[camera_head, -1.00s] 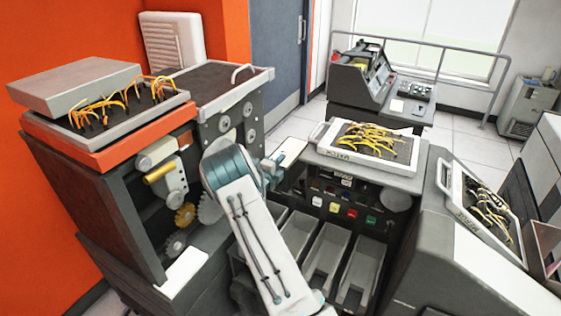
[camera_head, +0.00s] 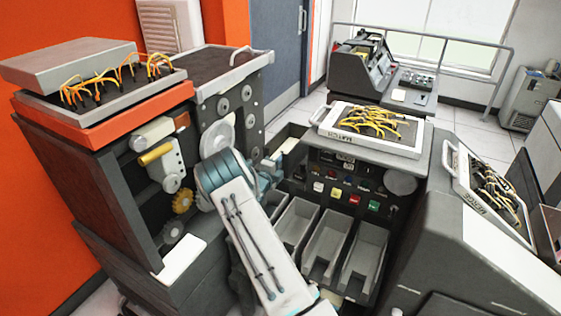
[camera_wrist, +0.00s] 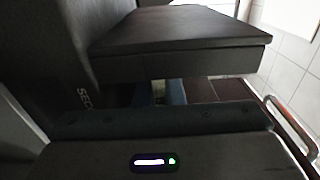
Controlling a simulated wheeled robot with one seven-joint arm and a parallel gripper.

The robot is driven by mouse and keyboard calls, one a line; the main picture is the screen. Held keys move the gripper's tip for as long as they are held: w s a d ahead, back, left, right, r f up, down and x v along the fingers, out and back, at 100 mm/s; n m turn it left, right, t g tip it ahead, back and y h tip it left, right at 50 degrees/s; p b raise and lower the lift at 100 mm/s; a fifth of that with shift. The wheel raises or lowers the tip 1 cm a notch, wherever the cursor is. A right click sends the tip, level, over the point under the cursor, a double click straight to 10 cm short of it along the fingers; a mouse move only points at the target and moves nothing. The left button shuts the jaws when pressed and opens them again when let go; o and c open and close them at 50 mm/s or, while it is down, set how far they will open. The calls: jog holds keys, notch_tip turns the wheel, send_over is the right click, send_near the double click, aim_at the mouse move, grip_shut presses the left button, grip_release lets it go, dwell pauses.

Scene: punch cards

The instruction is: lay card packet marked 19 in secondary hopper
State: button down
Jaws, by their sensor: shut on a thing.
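My gripper (camera_head: 272,165) is shut on a pale card packet (camera_head: 289,146) at the middle of the head view, beside the dark recess between the left machine and the central console. Only a small part of the packet shows, and its number cannot be read. In the wrist view, lettering beginning "SEC" (camera_wrist: 83,98) shows on a dark surface at the left, likely the secondary hopper. The fingertips are mostly hidden in the dark narrow gap in the wrist view. Whether the packet touches the hopper cannot be told.
The left machine (camera_head: 110,160) has exposed gears close to my arm. The central console (camera_head: 400,165) bears a wired board (camera_head: 335,128) marked "MATCH", with open grey bins (camera_head: 328,248) below. A sloped console (camera_head: 460,240) stands at right. A dark slab (camera_wrist: 180,35) crosses the wrist view.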

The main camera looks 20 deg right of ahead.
jog(key=c, duration=1.5)
grip_release()
jog(key=shift+o, duration=0.2)
jog(key=b+v, duration=0.1)
jog(key=v, duration=1.3)
jog(key=shift+b, duration=0.4)
jog(key=shift+d+r, duration=0.1)
